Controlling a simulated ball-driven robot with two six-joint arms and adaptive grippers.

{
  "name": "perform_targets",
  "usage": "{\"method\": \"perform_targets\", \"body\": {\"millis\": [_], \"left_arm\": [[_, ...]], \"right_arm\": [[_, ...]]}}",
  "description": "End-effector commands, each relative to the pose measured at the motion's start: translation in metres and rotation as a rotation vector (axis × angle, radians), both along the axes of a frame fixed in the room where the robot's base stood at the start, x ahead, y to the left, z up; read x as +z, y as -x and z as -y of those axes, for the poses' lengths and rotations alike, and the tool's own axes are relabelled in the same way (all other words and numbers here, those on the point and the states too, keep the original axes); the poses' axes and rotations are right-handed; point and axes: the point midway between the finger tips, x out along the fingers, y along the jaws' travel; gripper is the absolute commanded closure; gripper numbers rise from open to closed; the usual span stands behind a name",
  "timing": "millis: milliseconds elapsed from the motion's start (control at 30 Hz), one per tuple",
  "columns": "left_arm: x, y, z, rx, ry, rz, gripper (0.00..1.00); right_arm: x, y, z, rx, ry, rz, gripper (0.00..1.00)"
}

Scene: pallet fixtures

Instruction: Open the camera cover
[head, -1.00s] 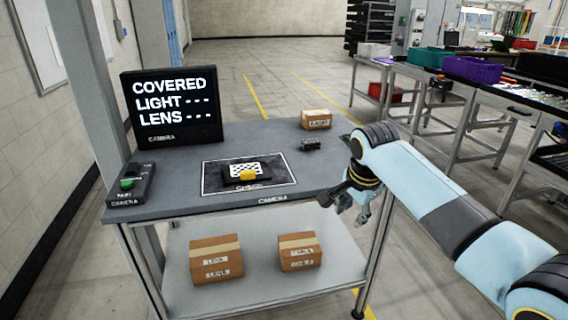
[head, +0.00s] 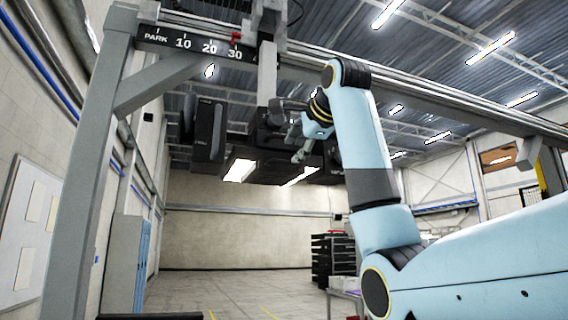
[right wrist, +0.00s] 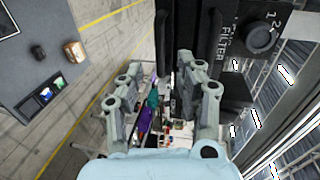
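In the head view a dark camera unit (head: 268,158) hangs from the overhead rail, and a black panel (head: 208,132) hangs to its left. I cannot tell which part is the cover. My right gripper (head: 300,143) is raised at the right side of the unit, partly blending with it. In the right wrist view my right gripper (right wrist: 163,110) has its fingers spread, with nothing between them. Just beyond the right finger is a black housing marked FILTER (right wrist: 238,45) with a round knob (right wrist: 260,38). My left gripper is not in view.
The overhead rail carries a numbered scale (head: 195,46) from PARK. A grey post (head: 88,170) stands at the left. In the right wrist view, the grey table (right wrist: 40,65) with small boxes lies far below at left. Open floor lies beyond.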

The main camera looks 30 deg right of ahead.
Motion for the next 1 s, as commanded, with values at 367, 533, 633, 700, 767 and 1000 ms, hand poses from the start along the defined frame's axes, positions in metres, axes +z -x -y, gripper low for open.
{"method": "perform_targets", "body": {"millis": [367,533,633,700,767,1000], "left_arm": [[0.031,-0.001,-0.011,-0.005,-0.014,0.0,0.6],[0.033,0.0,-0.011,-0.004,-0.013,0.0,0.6],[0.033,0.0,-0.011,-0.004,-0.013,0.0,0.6],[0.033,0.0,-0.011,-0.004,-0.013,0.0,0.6],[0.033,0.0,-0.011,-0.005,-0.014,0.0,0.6],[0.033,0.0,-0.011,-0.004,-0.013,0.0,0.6]], "right_arm": [[-0.012,-0.065,0.015,0.0,0.0,-0.004,0.64],[-0.016,-0.074,0.018,0.0,0.0,-0.002,0.64],[-0.017,-0.075,0.018,0.0,0.001,-0.001,0.64],[-0.017,-0.075,0.018,0.0,0.001,-0.001,0.64],[-0.017,-0.075,0.018,0.0,0.001,-0.001,0.64],[-0.017,-0.075,0.018,0.0,0.001,-0.001,0.93]]}}
